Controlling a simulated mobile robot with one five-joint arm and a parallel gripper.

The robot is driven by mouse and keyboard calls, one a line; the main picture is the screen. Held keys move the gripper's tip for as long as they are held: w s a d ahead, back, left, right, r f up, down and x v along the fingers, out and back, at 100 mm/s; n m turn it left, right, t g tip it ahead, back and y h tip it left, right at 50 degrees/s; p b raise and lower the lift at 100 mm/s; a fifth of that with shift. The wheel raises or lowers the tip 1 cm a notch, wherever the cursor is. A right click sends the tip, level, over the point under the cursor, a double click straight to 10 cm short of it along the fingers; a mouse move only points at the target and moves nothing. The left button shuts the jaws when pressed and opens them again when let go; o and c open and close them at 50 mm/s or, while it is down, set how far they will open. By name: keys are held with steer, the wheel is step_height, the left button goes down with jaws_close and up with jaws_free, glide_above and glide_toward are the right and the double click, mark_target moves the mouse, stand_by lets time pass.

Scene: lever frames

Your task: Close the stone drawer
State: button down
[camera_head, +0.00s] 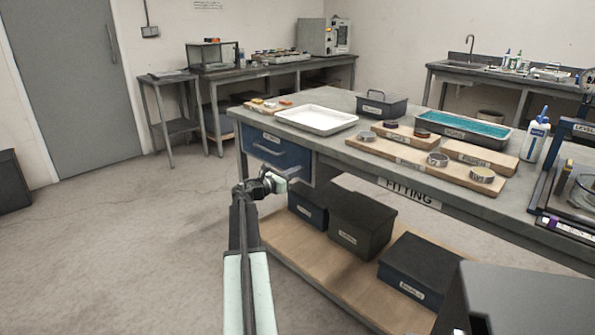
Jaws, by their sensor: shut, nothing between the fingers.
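The drawer has a blue front (294,158) with a light bar handle and a small label too small to read. It sits under the left end of the grey workbench (345,148). I cannot tell from this view how far the drawer stands out. My gripper (284,178) is shut and empty. In the picture it lies just below the drawer front, overlapping its lower edge. I cannot tell whether it touches the drawer.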

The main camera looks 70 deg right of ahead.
steer(key=v, duration=1.2)
steer(key=shift+w+a, duration=0.2)
steer(key=shift+w, duration=0.2)
